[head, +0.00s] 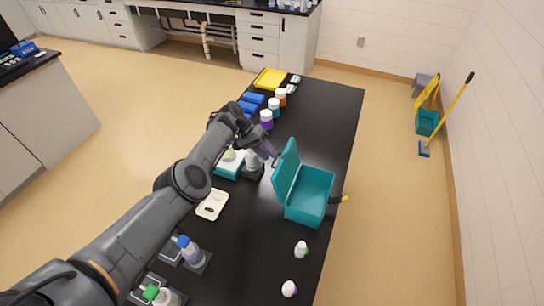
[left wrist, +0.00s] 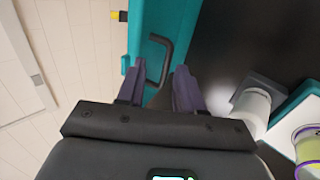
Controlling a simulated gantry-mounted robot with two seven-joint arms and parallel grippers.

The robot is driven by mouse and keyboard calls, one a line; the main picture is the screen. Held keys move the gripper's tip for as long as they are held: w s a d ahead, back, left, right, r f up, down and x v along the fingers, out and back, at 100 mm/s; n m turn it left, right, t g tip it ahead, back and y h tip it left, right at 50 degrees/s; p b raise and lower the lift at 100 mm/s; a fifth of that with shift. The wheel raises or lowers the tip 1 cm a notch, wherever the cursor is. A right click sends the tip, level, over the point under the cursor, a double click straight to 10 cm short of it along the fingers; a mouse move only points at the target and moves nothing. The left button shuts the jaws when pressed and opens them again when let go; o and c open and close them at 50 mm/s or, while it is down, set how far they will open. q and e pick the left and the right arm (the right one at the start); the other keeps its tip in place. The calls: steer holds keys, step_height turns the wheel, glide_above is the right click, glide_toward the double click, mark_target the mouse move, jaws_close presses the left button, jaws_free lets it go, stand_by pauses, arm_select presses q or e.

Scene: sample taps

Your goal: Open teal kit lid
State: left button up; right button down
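The teal kit (head: 309,196) is a box on the black bench, and I can see into its open top. Its teal lid (head: 287,168) stands up along the box's left edge, tilted. My left gripper (head: 276,157) is just left of the raised lid. In the left wrist view, the left gripper (left wrist: 160,84) has its two purple fingers apart. A dark bent handle (left wrist: 166,52) on the teal lid (left wrist: 172,17) lies at the gap between the fingertips. Whether the fingers touch it is unclear. My right gripper is in neither view.
Several capped bottles, including a purple-capped one (head: 266,119), and a yellow tray (head: 270,79) stand farther back on the bench (head: 325,118). Two small bottles, one the nearer white one (head: 289,288), stand in front of the kit. A white-and-teal container (head: 229,165) is left of the gripper.

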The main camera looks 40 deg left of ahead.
arm_select(q)
steer(key=p+v, duration=0.1)
steer(key=v, duration=0.6)
steer(key=shift+p, duration=0.3)
steer(key=shift+a+r, duration=0.1)
